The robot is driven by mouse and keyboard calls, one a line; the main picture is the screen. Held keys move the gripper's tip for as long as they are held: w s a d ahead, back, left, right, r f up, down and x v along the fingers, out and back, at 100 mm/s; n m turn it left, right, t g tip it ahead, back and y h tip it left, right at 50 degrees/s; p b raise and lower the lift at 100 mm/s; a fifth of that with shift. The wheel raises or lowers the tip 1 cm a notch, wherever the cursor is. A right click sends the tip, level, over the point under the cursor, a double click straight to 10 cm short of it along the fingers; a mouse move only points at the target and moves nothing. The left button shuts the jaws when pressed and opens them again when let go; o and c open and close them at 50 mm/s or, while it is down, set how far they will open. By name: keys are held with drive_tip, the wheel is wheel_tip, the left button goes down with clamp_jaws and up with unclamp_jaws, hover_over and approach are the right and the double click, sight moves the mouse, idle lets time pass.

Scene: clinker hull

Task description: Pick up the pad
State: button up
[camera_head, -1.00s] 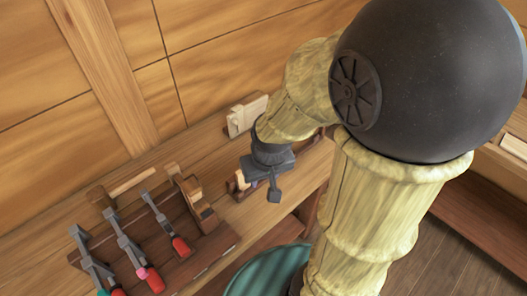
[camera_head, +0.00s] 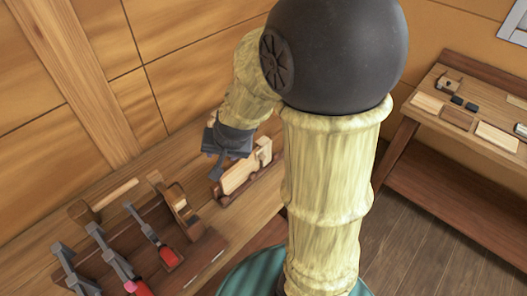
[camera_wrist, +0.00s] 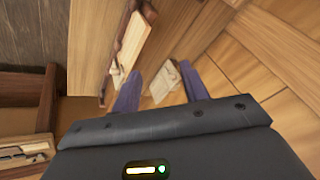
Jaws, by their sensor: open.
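A pale wooden block with a small raised part, the likely pad (camera_wrist: 166,84), lies at the back of the bench by the plank wall. In the wrist view it shows between the two purple-grey fingers of my gripper (camera_wrist: 160,72), beyond their tips. My gripper is open and holds nothing. In the head view my gripper (camera_head: 214,153) hangs over the back of the bench, and the block cannot be made out there, apparently hidden behind the gripper and arm. I cannot tell the gap between fingertips and block.
A wooden holder with a pale plank (camera_head: 238,176) stands close to my gripper; the plank also shows in the wrist view (camera_wrist: 133,42). A rack with several clamps (camera_head: 165,254) and a wooden plane (camera_head: 178,206) sit to the left. Another bench (camera_head: 425,75) stands at right.

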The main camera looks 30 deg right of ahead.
drive_tip(key=w+d+r+m+t+h, duration=0.1)
drive_tip(key=w+d+m+t, duration=0.15)
drive_tip(key=w+m, duration=0.5)
drive_tip(key=m+g+h, duration=0.3)
drive_tip(key=m+g, duration=0.3)
drive_tip(key=m, duration=1.2)
hover_over(260, 158)
drive_tip(key=a, duration=0.3)
wheel_tip(260, 158, down, 5)
drive_tip(key=shift+s+a+f+m+g, duration=0.45)
drive_tip(key=shift+s+f+g, duration=0.1)
drive_tip(key=shift+s, duration=0.2)
drive_tip(key=x, duration=1.1)
drive_tip(key=shift+a+f+p, duration=0.1)
drive_tip(key=shift+f+p, duration=0.15)
drive_tip(key=shift+p, duration=0.05)
drive_tip(key=shift+w+f, duration=0.1)
drive_tip(key=shift+f, duration=0.25)
